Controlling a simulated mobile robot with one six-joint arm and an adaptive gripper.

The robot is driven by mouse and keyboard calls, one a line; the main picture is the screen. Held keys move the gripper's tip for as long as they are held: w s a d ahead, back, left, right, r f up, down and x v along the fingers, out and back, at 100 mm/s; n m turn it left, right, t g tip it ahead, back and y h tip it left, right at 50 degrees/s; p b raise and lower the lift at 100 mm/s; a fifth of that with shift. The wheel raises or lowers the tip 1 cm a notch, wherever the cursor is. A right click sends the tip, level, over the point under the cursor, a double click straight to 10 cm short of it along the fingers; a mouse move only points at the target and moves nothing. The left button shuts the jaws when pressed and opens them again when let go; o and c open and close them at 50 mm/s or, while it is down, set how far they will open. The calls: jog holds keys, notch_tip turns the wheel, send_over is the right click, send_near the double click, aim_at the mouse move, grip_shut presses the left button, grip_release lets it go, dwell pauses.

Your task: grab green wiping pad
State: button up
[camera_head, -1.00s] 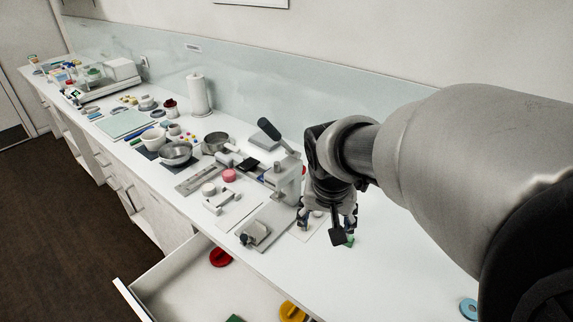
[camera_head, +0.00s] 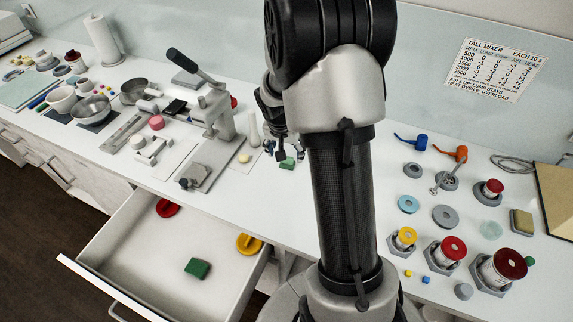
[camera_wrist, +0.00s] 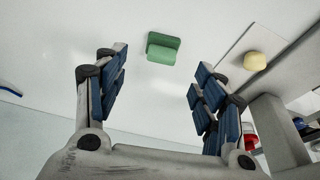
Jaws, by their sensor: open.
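A small green pad (camera_head: 288,163) lies on the white counter right of the press, just below my gripper (camera_head: 276,150). In the wrist view the green pad (camera_wrist: 163,47) looks like a block with a raised darker part, and it lies ahead of the fingertips, roughly midway between them. My gripper (camera_wrist: 158,68) is open and empty, its blue-padded fingers spread wide and apart from the pad. A second green pad (camera_head: 198,268) lies in the open drawer. My arm hides part of the counter in the head view.
A grey lever press (camera_head: 215,120) stands left of the gripper. A cream round piece (camera_wrist: 255,61) lies on a white sheet beside the pad. The open drawer (camera_head: 140,262) also holds red and yellow discs. Spools and rings (camera_head: 445,215) stand at right.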

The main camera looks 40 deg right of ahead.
aim_at(287, 162)
jog(key=shift+b+x, duration=0.95)
jog(key=shift+x, duration=2.55)
jog(key=shift+w, duration=0.1)
jog(key=shift+c, duration=0.3)
jog(key=c, duration=0.9)
jog(key=shift+o, duration=0.2)
